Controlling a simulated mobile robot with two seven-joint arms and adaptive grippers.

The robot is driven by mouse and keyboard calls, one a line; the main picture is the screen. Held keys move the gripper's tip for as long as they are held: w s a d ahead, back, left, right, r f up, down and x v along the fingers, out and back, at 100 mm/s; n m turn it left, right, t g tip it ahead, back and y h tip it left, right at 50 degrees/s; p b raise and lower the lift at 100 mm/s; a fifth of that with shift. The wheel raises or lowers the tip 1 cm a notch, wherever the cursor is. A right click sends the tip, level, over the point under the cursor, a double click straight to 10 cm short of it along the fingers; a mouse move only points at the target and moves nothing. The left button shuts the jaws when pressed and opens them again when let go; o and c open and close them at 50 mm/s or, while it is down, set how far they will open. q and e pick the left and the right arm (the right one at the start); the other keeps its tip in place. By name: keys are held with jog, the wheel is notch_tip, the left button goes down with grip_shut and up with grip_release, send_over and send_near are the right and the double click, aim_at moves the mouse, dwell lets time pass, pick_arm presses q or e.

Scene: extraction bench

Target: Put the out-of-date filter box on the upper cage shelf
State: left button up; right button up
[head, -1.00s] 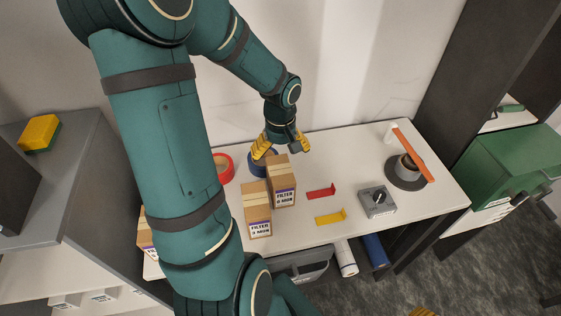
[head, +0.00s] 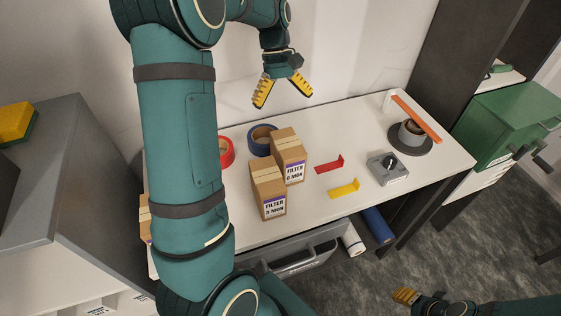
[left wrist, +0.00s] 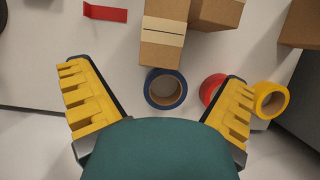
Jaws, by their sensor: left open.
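Two brown filter boxes stand upright on the white bench. The front box (head: 269,192) has a label that seems to read "FILTER 3 MON"; the rear box (head: 288,158) seems to read "FILTER 6 MON". A third box (head: 145,218) is mostly hidden behind my left arm. My left gripper (head: 282,92) is open and empty, above and behind the rear box, touching nothing. The left wrist view shows the rear box (left wrist: 163,40) between and beyond the spread fingers. My right gripper (head: 405,296) is low at the bottom edge, its jaws unclear. I cannot make out the upper cage shelf.
A blue tape roll (head: 262,140) and a red roll (head: 226,152) lie beside the boxes. Red (head: 329,164) and yellow (head: 343,188) brackets, a grey block (head: 387,169) and a round stand with an orange bar (head: 415,119) occupy the right. The bench front between them is clear.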

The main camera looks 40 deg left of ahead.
aim_at(286, 139)
pick_arm(q)
jog(key=b+x, duration=0.1)
jog(key=x, duration=0.5)
jog(key=shift+d+f, duration=0.1)
jog(key=shift+f, duration=0.1)
jog(key=shift+a+b+x, duration=0.15)
jog(key=shift+b+x, duration=0.15)
jog(key=shift+x, duration=1.3)
jog(key=shift+a+b+x, duration=0.1)
jog(key=shift+b+x, duration=0.15)
jog(key=shift+x, duration=1.35)
jog(key=shift+s, duration=0.2)
jog(key=c, duration=1.3)
